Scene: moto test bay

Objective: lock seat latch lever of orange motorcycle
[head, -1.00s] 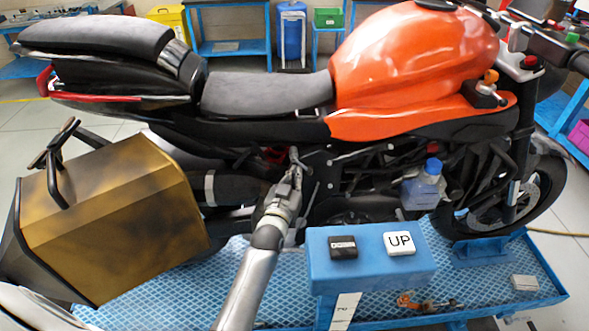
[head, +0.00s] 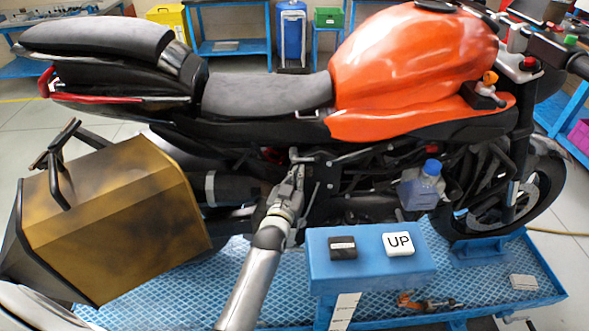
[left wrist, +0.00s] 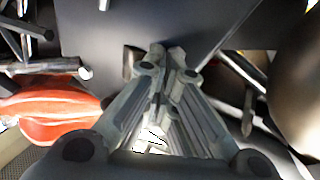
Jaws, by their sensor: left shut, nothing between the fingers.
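The orange motorcycle (head: 415,60) stands side-on on a blue lift, its grey-black seat (head: 268,92) to the left of the orange tank. My left gripper (head: 297,166) is shut and empty, below the seat's front end and against the dark frame area of the bike. In the left wrist view its closed fingertips (left wrist: 168,56) lie in front of a dark flat panel (left wrist: 150,22), with a small dark part (left wrist: 131,60) just left of them. I cannot make out the seat latch lever with certainty. My right gripper is not in view.
A brown-gold side case (head: 110,215) bulges out left of my arm. A blue-capped bottle (head: 424,187) hangs at the bike's side.

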